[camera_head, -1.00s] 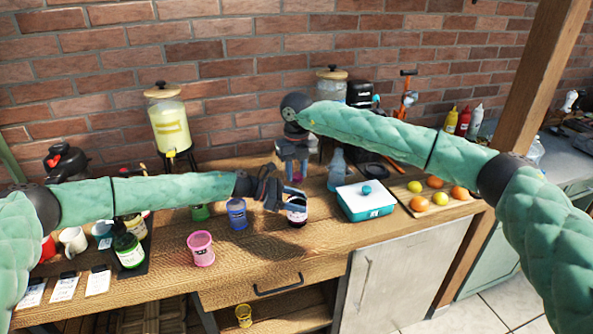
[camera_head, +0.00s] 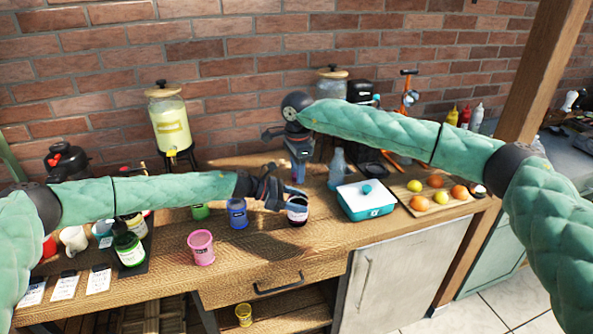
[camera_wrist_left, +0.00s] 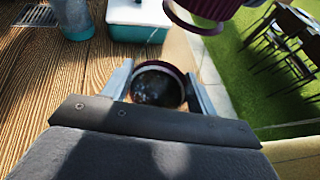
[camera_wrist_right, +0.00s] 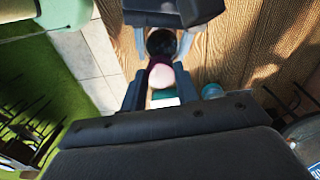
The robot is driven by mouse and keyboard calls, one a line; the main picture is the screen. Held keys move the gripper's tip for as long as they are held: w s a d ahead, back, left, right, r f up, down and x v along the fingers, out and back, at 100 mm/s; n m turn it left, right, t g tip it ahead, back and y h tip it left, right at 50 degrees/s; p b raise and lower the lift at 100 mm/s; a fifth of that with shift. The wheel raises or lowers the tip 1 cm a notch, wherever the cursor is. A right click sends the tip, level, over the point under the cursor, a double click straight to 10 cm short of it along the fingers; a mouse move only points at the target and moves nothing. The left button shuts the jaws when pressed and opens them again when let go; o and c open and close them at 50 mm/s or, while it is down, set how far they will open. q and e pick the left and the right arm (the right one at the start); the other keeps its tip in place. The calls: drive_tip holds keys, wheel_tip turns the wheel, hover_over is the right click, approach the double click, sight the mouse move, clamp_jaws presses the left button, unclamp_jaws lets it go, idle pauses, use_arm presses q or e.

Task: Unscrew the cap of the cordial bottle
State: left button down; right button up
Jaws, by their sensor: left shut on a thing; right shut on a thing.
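The cordial bottle (camera_head: 297,217) is a dark bottle with a pale label, standing upright at the middle of the wooden table. My left gripper (camera_head: 286,198) is shut around its upper part from the left. In the left wrist view the bottle's dark round mouth (camera_wrist_left: 158,86) is uncovered between the fingers. The maroon cap (camera_wrist_left: 206,8) shows at the top of that view, apart from the mouth. My right gripper (camera_head: 299,172) points down above the bottle and is shut on the cap, which also shows in the right wrist view (camera_wrist_right: 154,70). The cap is hard to make out in the head view.
A blue jar (camera_head: 237,214) and a pink cup (camera_head: 201,247) stand left of the bottle. A teal box (camera_head: 367,210), a clear bluish bottle (camera_head: 337,170) and a fruit board (camera_head: 480,205) are to the right. A drink dispenser (camera_head: 172,128) stands behind. The table's front edge is near.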

use_arm(q)
drive_tip(key=shift+a+f, duration=0.1)
drive_tip(key=shift+f, duration=0.4)
use_arm(e)
drive_tip(key=n, duration=0.5)
drive_tip(key=shift+s+f+n, duration=0.1)
drive_tip(key=shift+f+n, duration=0.05)
drive_tip(key=shift+n, duration=0.25)
use_arm(q)
drive_tip(key=shift+w+a, duration=0.1)
drive_tip(key=shift+w, duration=0.05)
use_arm(e)
drive_tip(key=n, duration=0.6)
drive_tip(key=shift+w+d+n, duration=0.25)
drive_tip(key=shift+d+n, duration=0.05)
drive_tip(key=shift+d, duration=0.05)
drive_tip(key=shift+a, duration=0.1)
use_arm(q)
drive_tip(key=shift+a, duration=0.1)
use_arm(e)
drive_tip(key=shift+r, duration=1)
drive_tip(key=shift+r, duration=0.2)
